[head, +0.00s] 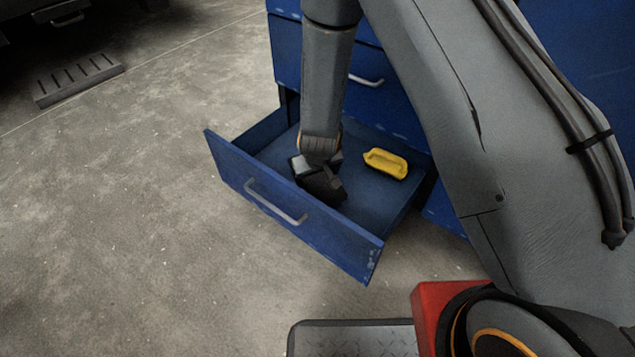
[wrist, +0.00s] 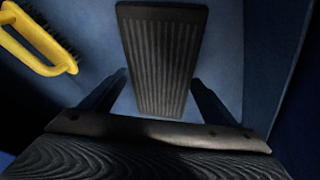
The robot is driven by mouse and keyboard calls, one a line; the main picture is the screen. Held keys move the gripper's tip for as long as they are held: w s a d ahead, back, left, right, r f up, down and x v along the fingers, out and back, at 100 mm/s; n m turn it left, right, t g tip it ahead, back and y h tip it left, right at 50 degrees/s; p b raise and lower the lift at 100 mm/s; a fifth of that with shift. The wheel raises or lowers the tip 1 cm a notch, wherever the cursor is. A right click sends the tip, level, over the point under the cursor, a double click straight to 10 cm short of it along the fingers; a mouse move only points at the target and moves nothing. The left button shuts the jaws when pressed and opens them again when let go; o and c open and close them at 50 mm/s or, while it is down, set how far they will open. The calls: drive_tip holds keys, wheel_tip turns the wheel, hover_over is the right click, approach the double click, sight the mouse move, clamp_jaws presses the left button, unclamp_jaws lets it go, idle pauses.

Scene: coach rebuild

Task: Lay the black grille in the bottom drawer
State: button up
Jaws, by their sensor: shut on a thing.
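The bottom drawer (head: 378,222) of the blue cabinet is pulled open, and its floor shows in both views. My gripper (head: 320,170) is down inside the drawer, near its front panel. The black grille (wrist: 160,60), a ribbed dark slab, lies between the two fingers of my gripper (wrist: 158,88) in the wrist view, and the fingers are shut on it. In the head view the grille (head: 325,187) is a dark shape below my wrist, partly hidden. I cannot tell whether it touches the drawer floor.
A yellow-handled brush (head: 386,163) with dark bristles lies in the drawer to the right of my gripper; it also shows in the wrist view (wrist: 38,45). Closed blue drawers (head: 385,95) stand above and behind. A grey slotted block (head: 78,80) lies on the concrete floor.

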sight(317, 182)
drive_tip(key=shift+f+b, duration=0.5)
drive_tip(key=shift+f, duration=0.9)
drive_tip(key=shift+f, duration=0.3)
drive_tip(key=shift+f, duration=0.35)
drive_tip(key=o, duration=1.7)
drive_tip(key=p+v, duration=0.5)
drive_tip(key=v, duration=0.8)
drive_tip(key=shift+w+r, duration=0.15)
